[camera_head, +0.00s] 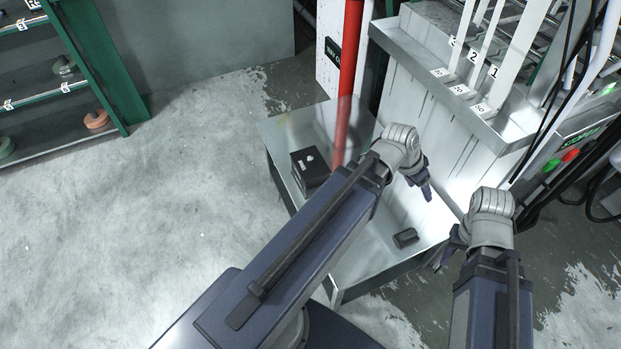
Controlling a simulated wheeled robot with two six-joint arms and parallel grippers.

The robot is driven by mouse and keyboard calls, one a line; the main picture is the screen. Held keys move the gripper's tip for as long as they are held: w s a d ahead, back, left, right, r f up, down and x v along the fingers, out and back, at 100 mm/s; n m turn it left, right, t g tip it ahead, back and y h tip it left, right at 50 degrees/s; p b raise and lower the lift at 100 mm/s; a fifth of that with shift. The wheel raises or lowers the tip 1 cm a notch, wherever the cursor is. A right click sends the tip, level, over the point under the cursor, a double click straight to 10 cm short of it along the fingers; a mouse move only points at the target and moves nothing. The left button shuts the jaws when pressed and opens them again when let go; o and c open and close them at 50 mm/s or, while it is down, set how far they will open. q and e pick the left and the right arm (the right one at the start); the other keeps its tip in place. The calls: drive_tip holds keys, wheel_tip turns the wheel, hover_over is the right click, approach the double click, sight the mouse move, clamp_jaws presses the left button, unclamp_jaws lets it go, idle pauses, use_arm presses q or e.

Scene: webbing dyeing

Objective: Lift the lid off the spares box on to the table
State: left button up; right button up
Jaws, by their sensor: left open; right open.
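A small black box (309,171), which looks like the spares box, stands on the left part of the metal table (285,128). Its top is dark with small white marks; I cannot tell the lid from the body. My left gripper (427,189) is open and empty, to the right of the box and apart from it, over the table. My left forearm passes close in front of the box in the picture and covers part of the table. My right gripper (441,260) is open and empty near the table's right front corner, away from the box.
A small dark block (405,238) lies on the table near its right front. A red post (347,75) rises behind the box. A tall pale machine with a metal ledge (430,72) borders the table's back right. A green rack (105,65) stands far left; open floor lies between.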

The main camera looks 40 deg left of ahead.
use_arm(q)
drive_tip(key=w+a+f+t+b, duration=0.4)
drive_tip(key=w+a+f+b, duration=0.3)
drive_tip(key=f+b, duration=0.45)
drive_tip(key=n+t+y+b, duration=0.45)
drive_tip(key=t+b, duration=0.25)
drive_tip(key=b, duration=1.7)
approach(311, 157)
drive_tip(key=w+d+r, duration=0.2)
drive_tip(key=w+d, duration=0.6)
drive_tip(key=d, duration=0.4)
drive_tip(key=s+a+f+y+b, duration=0.1)
drive_tip(key=a+b, duration=0.1)
drive_tip(key=a, duration=0.1)
drive_tip(key=s+a+f+n+y+b, duration=0.1)
drive_tip(key=a+b, duration=0.1)
drive_tip(key=a, duration=0.1)
drive_tip(key=s+a+f+n+y+b, duration=0.1)
drive_tip(key=a+f+b, duration=0.1)
drive_tip(key=a, duration=0.2)
drive_tip(key=shift+n+t+y+b, duration=0.25)
drive_tip(key=shift+t+b, duration=0.05)
drive_tip(key=shift+b, duration=0.05)
drive_tip(key=shift+s+a+f+y, duration=0.1)
drive_tip(key=shift+s+a+y, duration=0.15)
drive_tip(key=shift+a, duration=0.3)
drive_tip(key=shift+b+x, duration=0.95)
drive_tip(key=shift+x, duration=3.1)
drive_tip(key=shift+s+f, duration=0.1)
clamp_jaws()
